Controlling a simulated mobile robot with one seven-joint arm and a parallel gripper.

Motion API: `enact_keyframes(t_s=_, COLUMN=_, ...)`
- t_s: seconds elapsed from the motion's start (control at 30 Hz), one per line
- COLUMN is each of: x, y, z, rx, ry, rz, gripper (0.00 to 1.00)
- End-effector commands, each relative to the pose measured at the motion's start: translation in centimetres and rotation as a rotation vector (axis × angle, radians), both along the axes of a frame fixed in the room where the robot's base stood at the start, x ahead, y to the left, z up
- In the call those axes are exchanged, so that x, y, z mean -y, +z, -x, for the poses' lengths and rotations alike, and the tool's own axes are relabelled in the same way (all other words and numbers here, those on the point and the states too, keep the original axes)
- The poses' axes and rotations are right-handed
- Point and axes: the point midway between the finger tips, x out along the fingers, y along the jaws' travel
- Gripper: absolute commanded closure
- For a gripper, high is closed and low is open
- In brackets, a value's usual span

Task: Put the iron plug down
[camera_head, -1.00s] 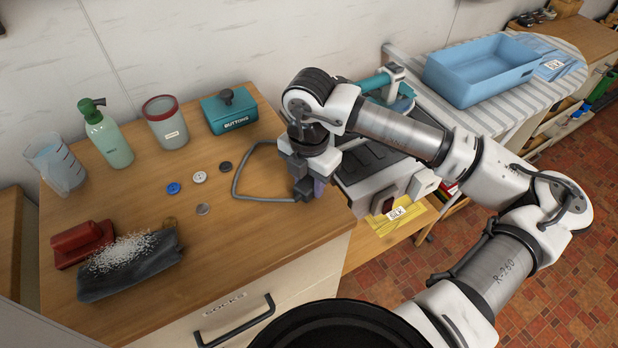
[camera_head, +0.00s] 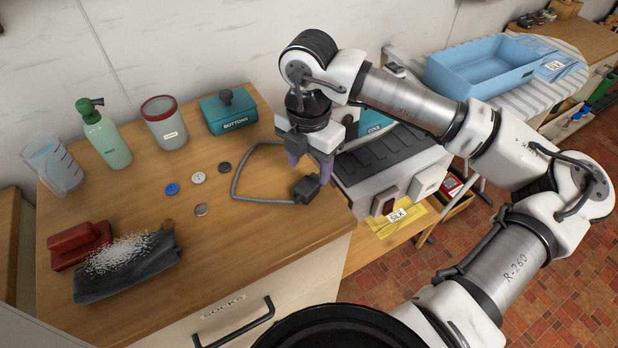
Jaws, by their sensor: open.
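The iron plug (camera_head: 306,188) is a dark block on the wooden counter top, near its right edge. Its grey cord (camera_head: 236,180) loops over the wood to the left and back towards my arm. My gripper (camera_head: 310,168) is open just above the plug, with its purple-grey fingers pointing down and spread apart. The plug lies below the fingertips; whether a fingertip still touches it I cannot tell. Part of the cord's far end is hidden behind my gripper.
Several buttons, one of them blue (camera_head: 172,189), lie left of the cord. A teal buttons box (camera_head: 229,110), a jar (camera_head: 164,122) and a green pump bottle (camera_head: 104,134) stand behind. A dark cloth (camera_head: 125,268) lies front left. An ironing board with a blue tub (camera_head: 480,72) is right.

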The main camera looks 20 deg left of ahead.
Motion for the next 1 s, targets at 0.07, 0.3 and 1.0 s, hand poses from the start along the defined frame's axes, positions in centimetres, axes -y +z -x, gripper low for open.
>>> enact_keyframes(t_s=0.07, x=0.0, y=1.6, z=-0.1, rx=0.005, ry=0.000, rz=0.003, gripper=0.44)
enact_keyframes(t_s=0.3, x=0.0, y=5.5, z=0.0, rx=0.001, ry=-0.001, rz=0.002, gripper=0.44)
enact_keyframes(t_s=1.0, x=0.0, y=6.6, z=0.0, rx=-0.001, ry=0.001, rz=0.001, gripper=0.44)
